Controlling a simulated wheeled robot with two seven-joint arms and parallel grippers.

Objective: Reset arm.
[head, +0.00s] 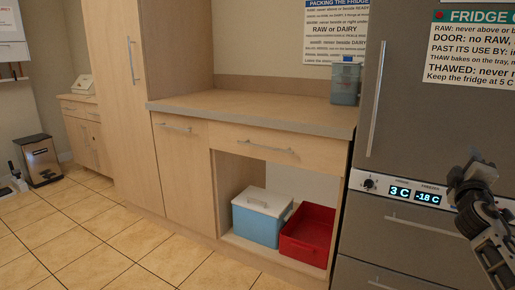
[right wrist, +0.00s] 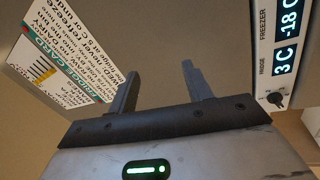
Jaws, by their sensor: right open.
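My right gripper (head: 468,172) is raised at the right side of the head view, in front of the grey fridge (head: 408,134). In the right wrist view its two fingers (right wrist: 160,85) stand apart with nothing between them. The fridge door fills the space beyond the fingers, with the temperature display (right wrist: 287,40) to the right and a printed card (right wrist: 85,45) to the left. My left gripper is not in either view.
A wooden counter (head: 250,109) stands left of the fridge, with a blue-grey container (head: 345,84) on it. Below, an open bay holds a blue cooler box (head: 260,216) with a white lid and a red crate (head: 307,232). A bin (head: 40,160) stands far left. The tiled floor (head: 130,240) is clear.

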